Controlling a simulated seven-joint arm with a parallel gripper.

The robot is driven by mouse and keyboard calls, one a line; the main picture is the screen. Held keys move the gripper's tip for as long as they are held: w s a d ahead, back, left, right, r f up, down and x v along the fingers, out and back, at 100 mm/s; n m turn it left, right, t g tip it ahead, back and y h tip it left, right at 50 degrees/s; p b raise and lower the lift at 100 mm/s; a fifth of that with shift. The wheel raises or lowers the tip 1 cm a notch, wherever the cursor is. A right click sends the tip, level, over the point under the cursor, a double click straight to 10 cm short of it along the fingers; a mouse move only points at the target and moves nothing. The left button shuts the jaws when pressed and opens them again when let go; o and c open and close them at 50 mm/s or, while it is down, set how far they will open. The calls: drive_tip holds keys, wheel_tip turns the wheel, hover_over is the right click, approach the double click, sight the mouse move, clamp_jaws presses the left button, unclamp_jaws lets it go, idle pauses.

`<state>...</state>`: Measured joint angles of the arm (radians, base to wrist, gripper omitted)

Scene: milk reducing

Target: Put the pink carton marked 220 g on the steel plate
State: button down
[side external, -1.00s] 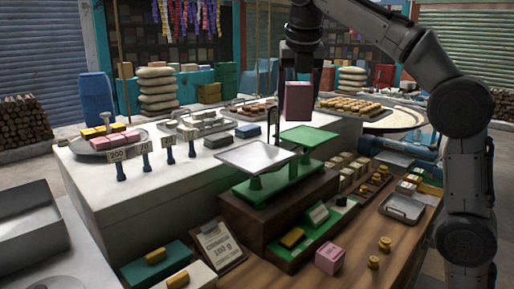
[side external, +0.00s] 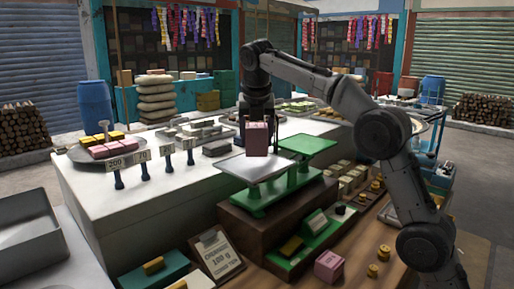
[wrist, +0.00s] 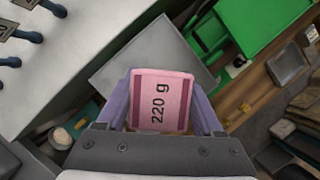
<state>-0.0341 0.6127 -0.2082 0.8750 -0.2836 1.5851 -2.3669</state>
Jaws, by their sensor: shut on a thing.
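The pink carton (side external: 257,138) is held upright in my gripper (side external: 257,122). In the wrist view the carton (wrist: 160,101) shows "220 g" on its top, with a finger of my gripper (wrist: 162,108) on each side. The steel plate (side external: 252,168) is the grey pan of a green scale. The carton is over the plate's upper part in the side view. Whether it touches the plate cannot be told. In the wrist view the plate (wrist: 130,70) shows bare beyond the carton.
The scale's green plate (side external: 307,144) is just right of the steel plate. Another pink carton (side external: 328,265) stands on the wooden counter. A round tray (side external: 75,155) with pink and yellow blocks stands at left on the white counter, behind several number signs (side external: 117,163).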

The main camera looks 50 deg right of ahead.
sight(257, 148)
drive_tip(key=shift+s+f, duration=0.1)
drive_tip(key=shift+f, duration=1.2)
drive_tip(key=shift+f, duration=0.1)
drive_tip(key=shift+c, duration=0.2)
unclamp_jaws()
drive_tip(key=shift+f, duration=0.1)
